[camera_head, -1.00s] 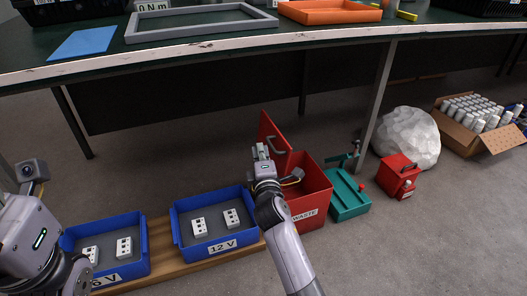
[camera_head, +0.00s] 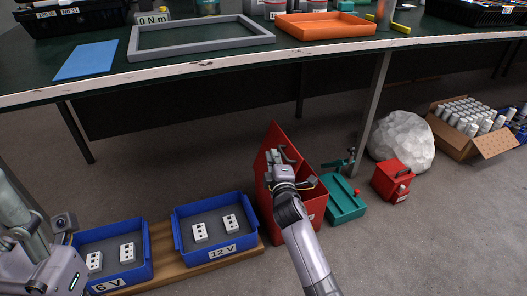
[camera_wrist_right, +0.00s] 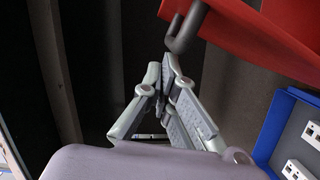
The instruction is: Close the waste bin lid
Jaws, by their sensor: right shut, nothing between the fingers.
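The red waste bin (camera_head: 264,205) stands on the floor below the table, its label mostly hidden by my right arm. Its red lid (camera_head: 276,135) stands raised and tilted, not flat on the bin. In the right wrist view the lid (camera_wrist_right: 245,32) crosses the top, with its grey handle (camera_wrist_right: 183,32) hanging down. My right gripper (camera_head: 281,153) is at the lid, its fingers shut and empty. In the wrist view the fingertips (camera_wrist_right: 166,68) are just below the handle; I cannot tell whether they touch. My left arm shows at the lower left; its fingers are not clear.
Blue trays labelled 6 V (camera_head: 148,262) and 12 V (camera_head: 182,238) sit on a wooden board left of the bin. A teal device (camera_head: 345,205), a small red box (camera_head: 390,183) and a white bag (camera_head: 402,140) stand to the right. The table edge (camera_head: 240,60) runs above.

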